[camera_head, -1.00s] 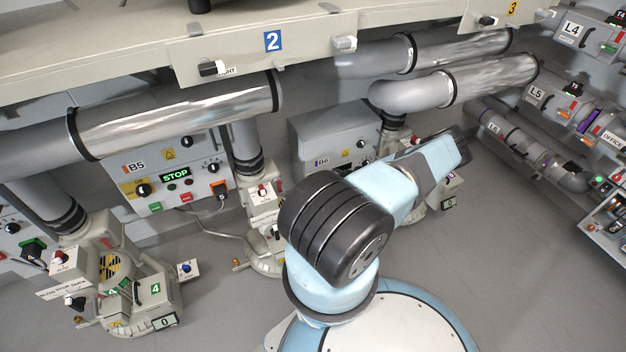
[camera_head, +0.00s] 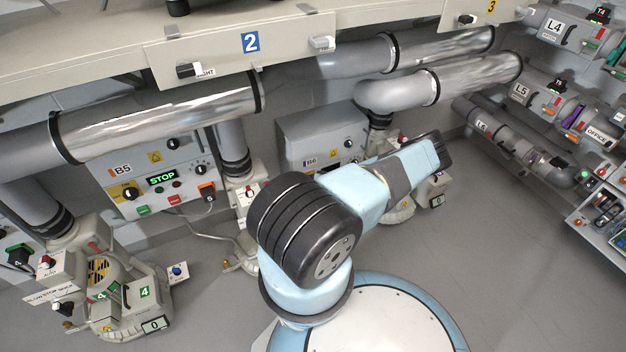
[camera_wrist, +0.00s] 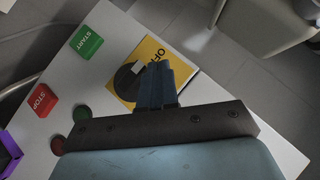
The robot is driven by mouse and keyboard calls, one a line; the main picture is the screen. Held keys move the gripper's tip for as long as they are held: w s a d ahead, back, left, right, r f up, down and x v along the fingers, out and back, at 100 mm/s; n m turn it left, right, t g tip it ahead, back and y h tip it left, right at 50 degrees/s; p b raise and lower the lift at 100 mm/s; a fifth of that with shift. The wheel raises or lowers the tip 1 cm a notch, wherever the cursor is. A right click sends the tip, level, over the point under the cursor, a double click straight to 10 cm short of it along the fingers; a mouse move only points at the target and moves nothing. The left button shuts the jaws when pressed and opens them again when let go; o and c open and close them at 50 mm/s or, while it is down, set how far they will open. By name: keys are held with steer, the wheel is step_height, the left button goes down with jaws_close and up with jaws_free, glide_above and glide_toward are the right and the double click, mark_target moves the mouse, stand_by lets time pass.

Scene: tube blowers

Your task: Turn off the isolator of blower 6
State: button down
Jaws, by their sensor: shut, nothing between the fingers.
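The blower 6 control box (camera_head: 325,135), marked B6, is on the back wall in the head view, its lower part hidden behind my arm. In the wrist view a white panel (camera_wrist: 105,45) fills the left and centre. It carries a yellow plate (camera_wrist: 145,52) lettered OFF with a black rotary knob (camera_wrist: 124,80). My gripper (camera_wrist: 167,65) is shut and empty, its dark fingers over the plate beside the knob and covering its right part. I cannot tell whether they touch it or which way the knob points. In the head view my gripper is hidden.
The same panel has a green START button (camera_wrist: 85,41) and a red STOP button (camera_wrist: 43,100). The B5 box (camera_head: 160,180) with a lit STOP display is to the left. Pipes (camera_head: 440,85) run above B6. Grey floor (camera_head: 500,260) is clear at right.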

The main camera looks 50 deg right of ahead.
steer(key=s+a+r, duration=0.2)
steer(key=s+r, duration=0.4)
steer(key=r, duration=0.5)
steer(key=shift+s+a, duration=0.25)
steer(key=shift+a, duration=0.15)
